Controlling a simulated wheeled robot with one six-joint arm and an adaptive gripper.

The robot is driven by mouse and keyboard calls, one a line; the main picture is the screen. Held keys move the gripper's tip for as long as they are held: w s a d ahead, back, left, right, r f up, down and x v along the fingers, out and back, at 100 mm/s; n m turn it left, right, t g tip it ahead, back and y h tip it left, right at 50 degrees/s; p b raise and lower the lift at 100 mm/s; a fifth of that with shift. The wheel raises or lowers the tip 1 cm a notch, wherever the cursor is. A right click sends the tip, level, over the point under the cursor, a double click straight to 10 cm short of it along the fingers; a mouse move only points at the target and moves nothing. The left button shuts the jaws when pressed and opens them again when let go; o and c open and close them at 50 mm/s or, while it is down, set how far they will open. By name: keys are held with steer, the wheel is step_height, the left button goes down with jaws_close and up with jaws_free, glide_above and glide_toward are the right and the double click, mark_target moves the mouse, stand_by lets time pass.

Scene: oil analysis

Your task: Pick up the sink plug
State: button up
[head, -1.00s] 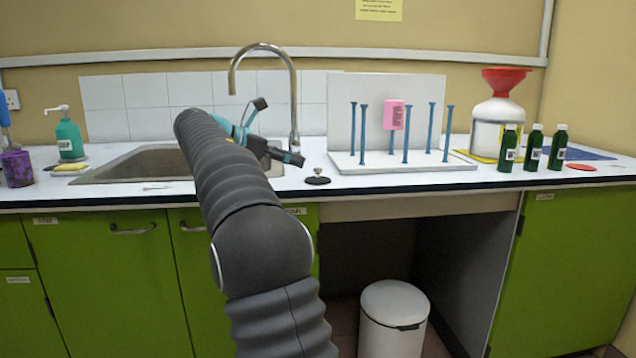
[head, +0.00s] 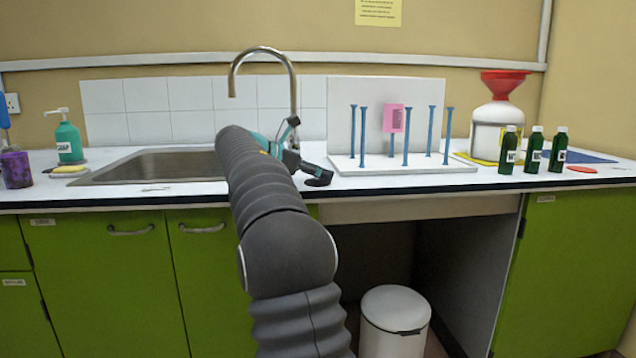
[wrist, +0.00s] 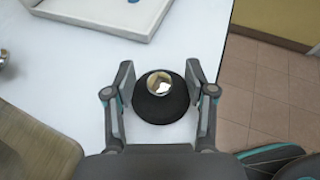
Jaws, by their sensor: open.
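The sink plug (wrist: 160,102) is a round black plug with a shiny metal knob on top. In the wrist view it sits on the white worktop, between the two open fingers of my gripper (wrist: 159,98). White worktop shows on both sides of it, so the fingers look apart from it. In the head view my gripper (head: 318,176) is low over the worktop, right of the sink. There the plug is mostly hidden by the gripper, and a dark edge near the fingertips cannot be told apart from it.
The white drying rack (head: 400,168) with blue pegs stands just behind and right of my gripper. The sink (head: 150,166) and its tall tap (head: 262,52) are to the left. The worktop's front edge is close. Green bottles (head: 534,150) stand far right.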

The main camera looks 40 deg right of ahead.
jaws_close()
steer(key=shift+r, duration=0.15)
steer(key=shift+r+p, duration=0.3)
steer(key=shift+r, duration=0.3)
step_height(320, 180, up, 3)
steer(key=shift+p, duration=0.6)
steer(key=s+r, duration=0.6)
steer(key=s, duration=0.5)
steer(key=shift+s+a+r, duration=0.25)
steer(key=shift+s+r, duration=0.05)
steer(key=shift+s, duration=0.05)
